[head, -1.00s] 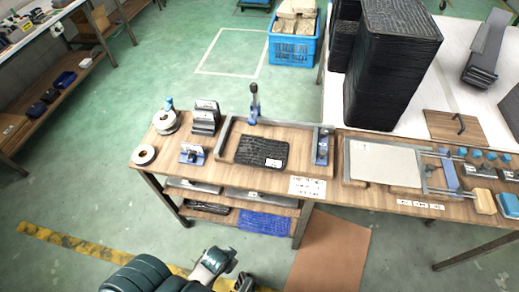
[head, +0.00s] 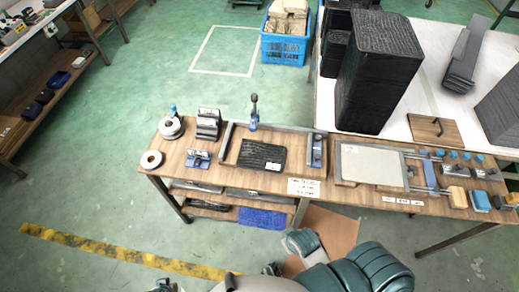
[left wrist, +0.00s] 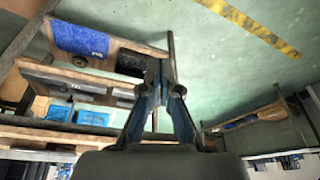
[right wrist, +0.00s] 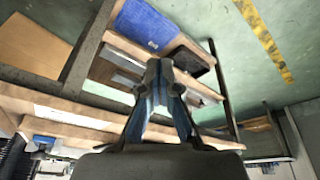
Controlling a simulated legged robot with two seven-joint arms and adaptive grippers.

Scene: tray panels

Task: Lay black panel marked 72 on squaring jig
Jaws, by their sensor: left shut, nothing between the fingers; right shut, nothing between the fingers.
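A thin black panel (head: 262,154) with a small white label lies flat on the left half of the wooden bench; the number is too small to read. It lies inside a three-sided frame of grey rails (head: 226,141), which looks like the squaring jig, with a blue upright clamp at the back. I cannot tell whether it touches the rails. My right gripper (head: 271,269) is low in front of the bench; in its wrist view (right wrist: 160,72) the fingers are together and empty. My left gripper (left wrist: 160,75) is also shut and empty, at the bottom edge of the head view.
A light flat plate (head: 372,164) and blue-knobbed fixtures lie on the bench's right half. Metal rings and a black block stand at the left end. Tall black stacks (head: 381,75) stand on a white table behind. A blue crate (head: 284,48) is on the floor. Shelves run under the bench.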

